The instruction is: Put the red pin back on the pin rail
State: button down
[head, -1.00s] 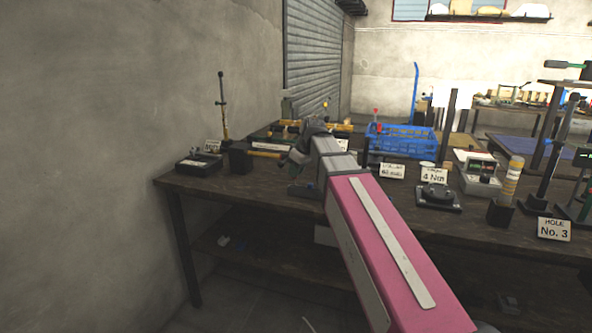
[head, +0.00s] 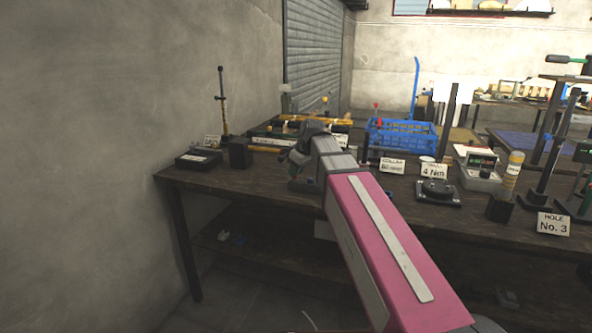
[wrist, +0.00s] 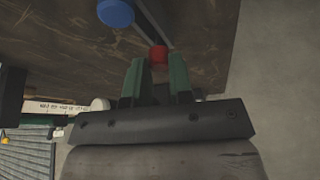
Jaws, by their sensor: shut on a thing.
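In the wrist view, my gripper (wrist: 157,68) has two green fingers with the small red pin (wrist: 158,53) between their tips. My gripper is shut on it. Only the red end shows clearly; a thin dark strip runs from near it toward the top edge, and I cannot tell whether it is the pin's shaft. A blue disc (wrist: 115,13) lies beyond, to the upper left, apart from the fingers. In the head view my gripper (head: 297,184) is low at the bench's front edge, and the pin is hidden there. I cannot identify the pin rail with certainty.
The dark bench (head: 330,205) holds a black tray (head: 199,159), a black block (head: 240,153), a blue crate (head: 400,138) and a dial device (head: 437,193). A red-topped post (head: 376,107) stands by the crate. A concrete wall (head: 90,150) closes the left side.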

jog(key=shift+f, duration=0.45)
jog(key=c, duration=0.9)
grip_release()
jog(key=v, duration=1)
jog(key=shift+s+d+r, duration=0.15)
jog(key=shift+r, duration=0.2)
